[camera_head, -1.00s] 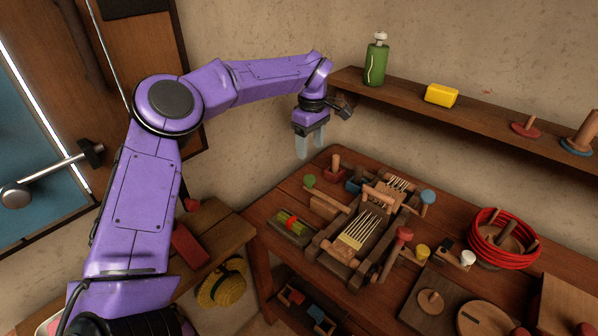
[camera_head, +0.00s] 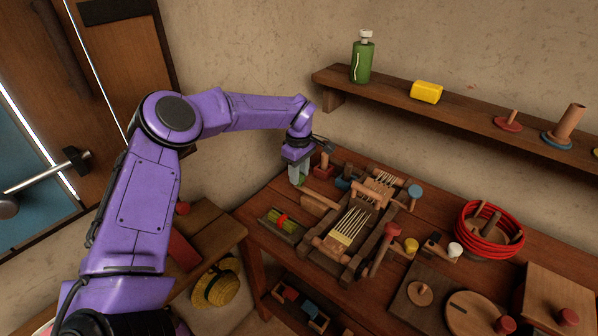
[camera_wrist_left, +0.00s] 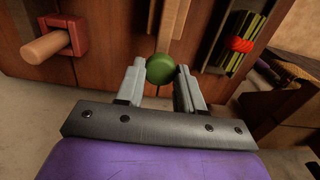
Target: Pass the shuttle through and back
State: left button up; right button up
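A small loom (camera_head: 350,228) with pale warp threads stands on the wooden table. A green round knob (camera_wrist_left: 159,68) shows at my left fingertips in the left wrist view. In the head view my left gripper (camera_head: 299,180) is low over the table's back left, beside the loom, and mostly hides the knob. Its fingers (camera_wrist_left: 160,70) are apart, one on each side of the knob; contact is not clear. A dark tray-like piece with green strands and a red wrap (camera_head: 281,222) lies left of the loom; I cannot tell which piece is the shuttle. My right gripper is out of view.
A red block with a wooden peg (camera_head: 324,167) stands close right of my left gripper. A bowl of red cord (camera_head: 488,232) and round wooden pieces lie to the right. A wall shelf (camera_head: 450,116) runs behind. A lower bench (camera_head: 205,235) is at left.

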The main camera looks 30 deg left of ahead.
pick_arm(q)
grip_shut()
send_over(324, 199)
jog(key=o, duration=0.7)
grip_release()
jog(key=shift+r, duration=0.1)
notch_tip(324, 199, up, 10)
jog(key=shift+r+b, duration=0.25)
jog(key=shift+b, duration=0.5)
